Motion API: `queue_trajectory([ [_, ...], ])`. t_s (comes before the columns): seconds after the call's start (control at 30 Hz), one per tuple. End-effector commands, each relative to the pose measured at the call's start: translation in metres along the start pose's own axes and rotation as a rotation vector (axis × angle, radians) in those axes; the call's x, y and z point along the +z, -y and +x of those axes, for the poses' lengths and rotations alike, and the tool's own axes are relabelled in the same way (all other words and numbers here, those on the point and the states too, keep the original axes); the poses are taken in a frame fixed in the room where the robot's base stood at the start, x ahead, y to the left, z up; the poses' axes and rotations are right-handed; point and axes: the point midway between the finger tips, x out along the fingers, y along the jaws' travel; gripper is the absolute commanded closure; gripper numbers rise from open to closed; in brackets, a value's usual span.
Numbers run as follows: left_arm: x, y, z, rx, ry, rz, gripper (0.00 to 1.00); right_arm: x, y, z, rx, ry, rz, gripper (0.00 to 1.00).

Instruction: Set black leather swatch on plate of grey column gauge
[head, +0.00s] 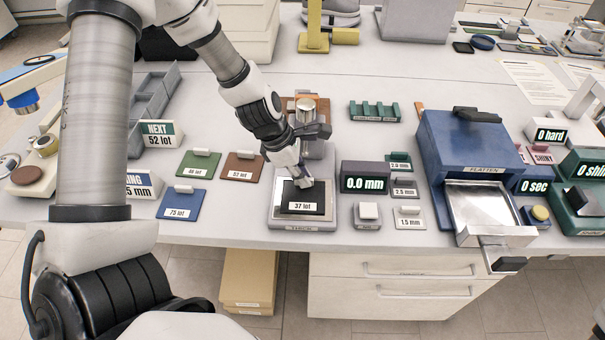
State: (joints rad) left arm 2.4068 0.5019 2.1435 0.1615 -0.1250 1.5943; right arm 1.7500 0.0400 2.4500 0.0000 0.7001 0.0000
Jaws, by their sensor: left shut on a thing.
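The black leather swatch (290,197), with a "37 lot" label, is at the plate (328,215) of the grey column gauge. It looks flat and lies within the plate's outline; whether it touches the plate I cannot tell. My left gripper (303,183) comes down from above and is shut on the swatch at its back edge, hiding the grip spot. The gauge's column (306,112) stands behind, partly covered by my arm. The gauge display (365,183) to the right reads 0.0 mm. My right gripper is not in view.
Green (199,164), brown (242,167) and blue (181,203) swatches lie left of the gauge. Small thickness blocks (410,217) and a white button (368,211) lie to its right. A blue flatten press (468,150) with a metal tray stands further right.

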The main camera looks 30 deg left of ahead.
Motion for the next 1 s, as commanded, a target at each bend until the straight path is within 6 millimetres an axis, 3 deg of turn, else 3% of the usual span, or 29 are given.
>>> queue_trajectory([
  [0.03, 0.000, 0.000, 0.000, 0.000, 0.000, 0.000, 0.79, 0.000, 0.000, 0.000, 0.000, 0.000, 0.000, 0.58],
  [0.1, 0.000, 0.000, 0.000, 0.000, 0.000, 0.000, 0.60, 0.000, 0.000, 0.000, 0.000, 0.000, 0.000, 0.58],
  [0.57, 0.001, 0.000, -0.007, -0.001, 0.005, -0.001, 0.60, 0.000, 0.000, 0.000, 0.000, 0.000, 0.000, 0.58],
  [0.77, 0.001, 0.000, -0.024, 0.001, 0.004, 0.002, 0.60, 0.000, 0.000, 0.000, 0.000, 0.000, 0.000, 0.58],
  [1.0, 0.001, -0.001, -0.065, 0.003, 0.007, 0.000, 0.60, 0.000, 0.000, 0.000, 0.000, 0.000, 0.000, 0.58],
])
